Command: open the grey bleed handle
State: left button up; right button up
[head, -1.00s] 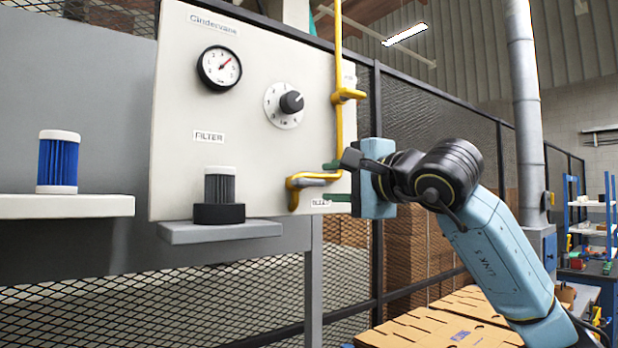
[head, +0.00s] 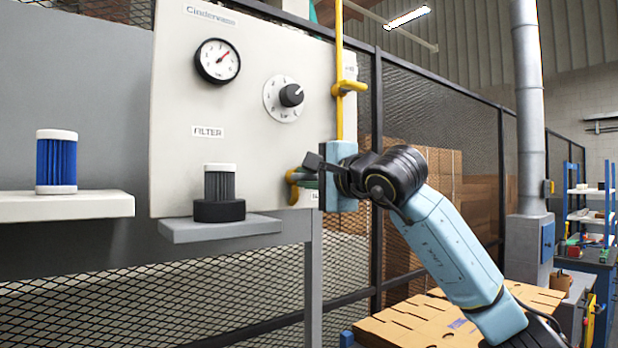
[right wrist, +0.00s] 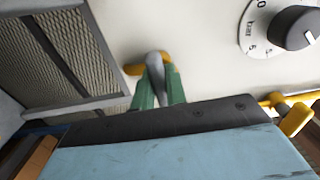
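The grey bleed handle (right wrist: 155,72) shows in the right wrist view between the two green fingers of my right gripper (right wrist: 159,84), which press close on both its sides. In the head view my right gripper (head: 309,173) is at the lower right of the white panel, and its fingers and blue body hide the handle. The bent yellow pipe (head: 292,188) that carries the handle shows just left of the fingers. My left gripper is in neither view.
The white panel (head: 255,150) carries a gauge (head: 217,61), a black knob (head: 291,95) and a dark filter (head: 219,184) on a grey shelf (head: 222,230). A blue filter (head: 56,163) stands on the left shelf (head: 60,206). A yellow lever (head: 350,87) sits on the pipe above my gripper.

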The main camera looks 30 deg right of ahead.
grip_shut()
jog(key=shift+m, duration=0.4)
jog(key=shift+f+m+b, duration=0.1)
jog(key=shift+m+b, duration=0.65)
jog(key=shift+m, duration=0.25)
jog(key=m+b, duration=0.2)
jog(key=m, duration=0.3)
jog(key=m+b, duration=0.2)
jog(key=m, duration=0.3)
jog(key=shift+m, duration=0.4)
jog(key=shift+m+b, duration=0.6)
jog(key=shift+m, duration=1.6)
